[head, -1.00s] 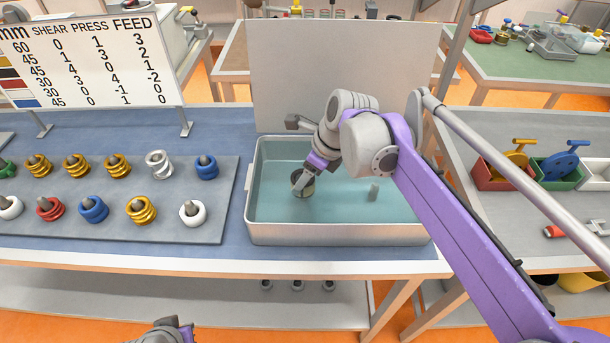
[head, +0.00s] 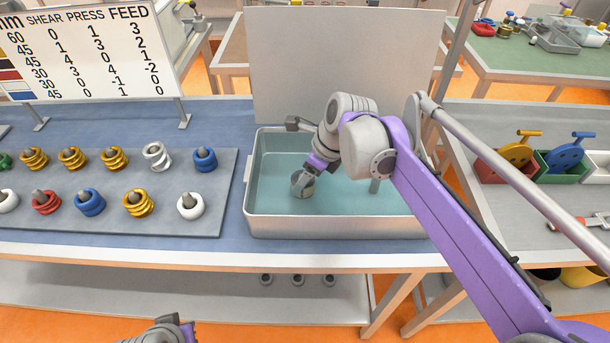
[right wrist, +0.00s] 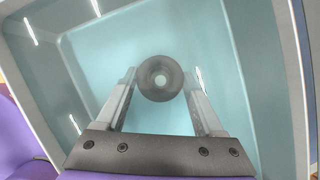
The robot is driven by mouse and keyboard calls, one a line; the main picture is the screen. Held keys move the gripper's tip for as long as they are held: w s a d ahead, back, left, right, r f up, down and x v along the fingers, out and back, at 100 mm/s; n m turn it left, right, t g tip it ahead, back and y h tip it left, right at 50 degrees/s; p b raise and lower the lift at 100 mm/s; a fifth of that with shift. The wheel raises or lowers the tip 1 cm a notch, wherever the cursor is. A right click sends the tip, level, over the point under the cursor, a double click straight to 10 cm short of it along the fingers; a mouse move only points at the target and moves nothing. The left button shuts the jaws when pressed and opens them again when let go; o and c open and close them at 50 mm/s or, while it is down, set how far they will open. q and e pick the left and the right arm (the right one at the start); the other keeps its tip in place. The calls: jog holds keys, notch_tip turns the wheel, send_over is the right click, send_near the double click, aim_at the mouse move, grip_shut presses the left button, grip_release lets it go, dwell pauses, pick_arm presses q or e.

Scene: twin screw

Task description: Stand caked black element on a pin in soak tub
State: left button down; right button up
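The caked black element (head: 303,185) is a dark grey ring at the tip of my right gripper (head: 308,176), low inside the soak tub (head: 340,228). In the right wrist view the ring (right wrist: 147,89) sits between the two finger ends of my right gripper (right wrist: 160,84), with a pale spot in its middle hole. The fingers look closed on its sides. I cannot tell whether a pin is under it.
A grey board (head: 125,210) left of the tub holds several coloured rings on pins. A white chart (head: 85,55) stands behind it. A tall grey panel (head: 345,60) rises behind the tub. Coloured bins (head: 555,170) are on the right bench.

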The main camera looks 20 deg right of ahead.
jog(key=o, duration=0.4)
jog(key=p+v, duration=0.1)
jog(key=v, duration=0.9)
jog(key=shift+s+d+r, duration=0.1)
jog(key=shift+s+r, duration=0.1)
jog(key=shift+r, duration=0.15)
